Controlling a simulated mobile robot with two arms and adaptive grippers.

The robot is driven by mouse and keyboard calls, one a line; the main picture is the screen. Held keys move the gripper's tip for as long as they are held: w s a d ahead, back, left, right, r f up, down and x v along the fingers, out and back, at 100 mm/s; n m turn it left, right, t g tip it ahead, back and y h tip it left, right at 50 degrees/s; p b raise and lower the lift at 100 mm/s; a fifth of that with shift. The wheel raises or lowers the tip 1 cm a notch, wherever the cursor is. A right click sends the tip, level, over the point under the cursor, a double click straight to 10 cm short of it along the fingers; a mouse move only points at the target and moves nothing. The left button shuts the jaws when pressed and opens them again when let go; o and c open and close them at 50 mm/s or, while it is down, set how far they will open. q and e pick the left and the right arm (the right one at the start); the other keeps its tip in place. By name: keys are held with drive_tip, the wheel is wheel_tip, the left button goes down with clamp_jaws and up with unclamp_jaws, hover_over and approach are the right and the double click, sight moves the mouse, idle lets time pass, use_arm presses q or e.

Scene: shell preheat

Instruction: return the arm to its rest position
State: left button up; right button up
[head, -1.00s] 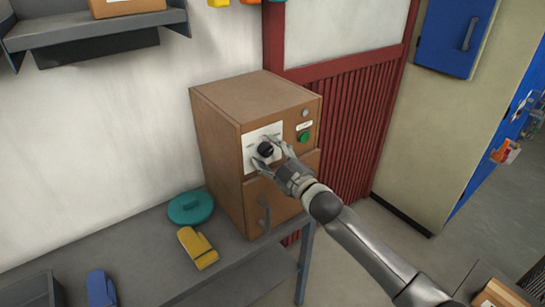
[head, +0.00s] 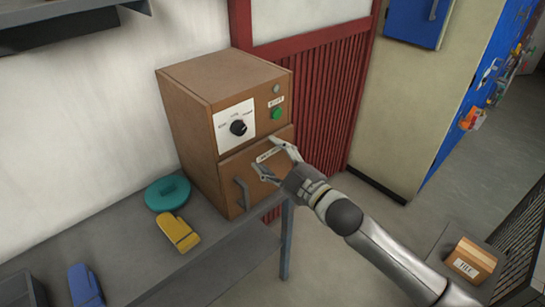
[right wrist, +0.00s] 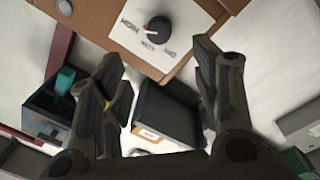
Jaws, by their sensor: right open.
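My right gripper (head: 270,160) is open and empty in the head view. It hovers in front of the lower door of the brown cabinet oven (head: 190,115), below and to the right of the black dial (head: 238,128). In the right wrist view the two open fingers (right wrist: 160,95) have nothing between them in their grip. The dial (right wrist: 153,30) shows beyond the fingertips, apart from them, on its white labelled plate. My left gripper is not in view.
The oven has a green button (head: 277,113) and a door handle (head: 242,193). On the grey bench (head: 225,250) lie a teal round lid (head: 168,194), a yellow mitt (head: 178,233) and a blue mitt (head: 84,285). A cardboard box (head: 470,262) stands at lower right.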

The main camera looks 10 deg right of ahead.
idle(0.4)
drive_tip(key=d+f+m+g+h+b, duration=0.1)
drive_tip(key=d+f+m+h+b, duration=0.2)
drive_tip(key=f, duration=1)
drive_tip(key=d+f+m+g+h+b, duration=0.15)
drive_tip(key=d+f, duration=0.35)
drive_tip(key=f, duration=0.7)
drive_tip(key=s+d+f+m+g+h+b, duration=0.15)
drive_tip(key=s+f, duration=0.25)
drive_tip(key=f, duration=0.4)
drive_tip(key=s+d+f+m+h, duration=0.1)
drive_tip(key=s+d+f+m, duration=0.15)
drive_tip(key=f, duration=0.45)
drive_tip(key=s+d+f+m+g+h, duration=0.15)
drive_tip(key=s+f, duration=0.25)
drive_tip(key=f, duration=0.4)
drive_tip(key=s+d+f+m+g+h+b, duration=0.1)
drive_tip(key=s+d+f+m+g+b, duration=0.2)
drive_tip(key=s+f, duration=1.5)
drive_tip(key=s+f+g, duration=0.3)
drive_tip(key=s+f, duration=0.1)
drive_tip(key=s, duration=0.8)
drive_tip(key=s+f+m+g+b, duration=0.1)
drive_tip(key=s+f+g, duration=0.2)
drive_tip(key=s, duration=0.9)
drive_tip(key=shift+s+d+f+h, duration=0.25)
drive_tip(key=shift+s+f+h, duration=0.1)
drive_tip(key=shift+f+h, duration=0.15)
